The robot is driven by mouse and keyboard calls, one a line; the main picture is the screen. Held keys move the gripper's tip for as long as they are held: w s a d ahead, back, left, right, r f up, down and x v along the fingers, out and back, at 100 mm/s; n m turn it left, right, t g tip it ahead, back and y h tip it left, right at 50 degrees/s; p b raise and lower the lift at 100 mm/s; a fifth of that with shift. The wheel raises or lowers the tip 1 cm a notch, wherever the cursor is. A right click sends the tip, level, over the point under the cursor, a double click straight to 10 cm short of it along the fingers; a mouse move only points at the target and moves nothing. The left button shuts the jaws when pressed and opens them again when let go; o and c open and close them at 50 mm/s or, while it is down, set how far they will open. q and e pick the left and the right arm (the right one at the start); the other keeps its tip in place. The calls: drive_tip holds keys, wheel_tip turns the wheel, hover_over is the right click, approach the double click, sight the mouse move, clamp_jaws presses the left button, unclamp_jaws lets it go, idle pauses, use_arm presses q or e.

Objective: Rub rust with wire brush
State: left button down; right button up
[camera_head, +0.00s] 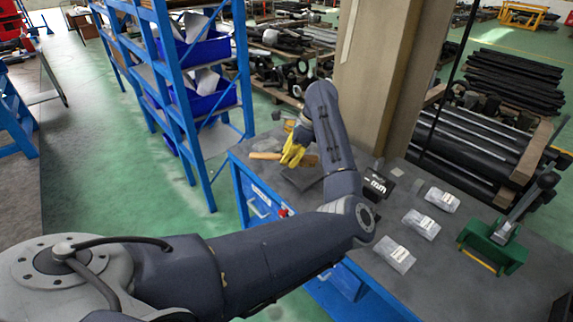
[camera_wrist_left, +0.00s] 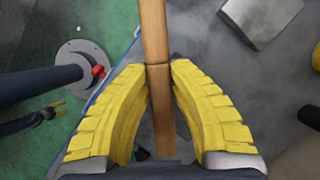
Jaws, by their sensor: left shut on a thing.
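My left gripper (camera_head: 293,150) has yellow fingers and is over the workbench (camera_head: 405,185) near its left edge. It is shut on a wooden handle, the wire brush (camera_head: 265,156), which sticks out to both sides. In the left wrist view the brush handle (camera_wrist_left: 154,30) passes between the fingertips (camera_wrist_left: 158,68); no bristles can be made out. A dark flat piece (camera_head: 303,178) lies on the bench just below the gripper; I cannot make out rust on it. My right gripper (camera_wrist_left: 50,112) shows small at the left of the wrist view, its yellow fingers apart, away from the brush.
Several clear packets (camera_head: 421,224) and a black box (camera_head: 378,186) lie on the bench. A green vise-like tool (camera_head: 493,248) stands at the right. A pillar (camera_head: 383,75) rises behind the bench. Blue shelving (camera_head: 185,90) stands at the back left.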

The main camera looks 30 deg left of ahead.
use_arm(q)
drive_tip(key=shift+r, duration=1.3)
drive_tip(key=shift+a+f, duration=0.1)
